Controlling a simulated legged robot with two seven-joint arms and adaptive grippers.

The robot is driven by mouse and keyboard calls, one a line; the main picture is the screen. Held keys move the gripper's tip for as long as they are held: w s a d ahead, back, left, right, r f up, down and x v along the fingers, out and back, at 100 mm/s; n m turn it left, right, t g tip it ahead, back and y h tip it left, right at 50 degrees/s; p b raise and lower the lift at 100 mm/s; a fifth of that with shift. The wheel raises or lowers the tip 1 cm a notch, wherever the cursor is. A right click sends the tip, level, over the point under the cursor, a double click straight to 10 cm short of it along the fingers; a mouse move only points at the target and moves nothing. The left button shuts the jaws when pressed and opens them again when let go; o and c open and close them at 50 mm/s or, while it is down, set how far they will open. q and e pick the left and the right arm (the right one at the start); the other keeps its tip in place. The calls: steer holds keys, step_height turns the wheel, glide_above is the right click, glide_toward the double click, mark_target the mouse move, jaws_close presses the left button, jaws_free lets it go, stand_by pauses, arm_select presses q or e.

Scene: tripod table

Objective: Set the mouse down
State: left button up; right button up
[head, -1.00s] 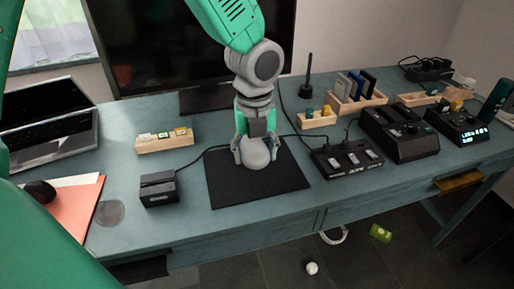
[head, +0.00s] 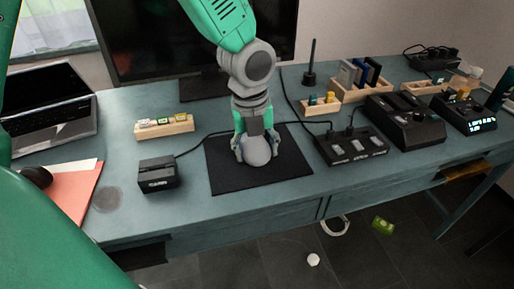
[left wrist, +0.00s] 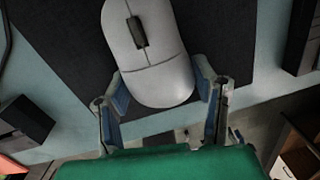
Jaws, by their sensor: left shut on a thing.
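A light grey mouse (head: 257,152) is over the black mouse pad (head: 232,181) in the middle of the table. My left gripper (head: 256,148) is shut on the mouse, with a finger on each side of it. In the left wrist view the mouse (left wrist: 146,50) shows its dark scroll wheel, and the fingers of the left gripper (left wrist: 162,95) press on its sides near the rounded end. I cannot tell whether the mouse touches the pad or is slightly above it. My right gripper is not in view.
A small black box (head: 158,174) stands left of the pad, and a black switch box (head: 350,146) stands right of it. A dark mouse (head: 37,176) lies at the far left near the laptop (head: 50,115). The monitor (head: 150,45) stands behind. The pad's front part is clear.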

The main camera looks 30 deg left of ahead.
mark_target(252, 148)
arm_select(q)
steer(key=shift+f, duration=0.5)
steer(key=o, duration=1.4)
steer(key=shift+c, duration=0.2)
steer(key=shift+r, duration=0.15)
steer(key=shift+r, duration=0.35)
steer(key=r, duration=0.7)
steer(key=s+r, duration=0.1)
steer(key=r, duration=0.3)
steer(key=shift+a, duration=0.25)
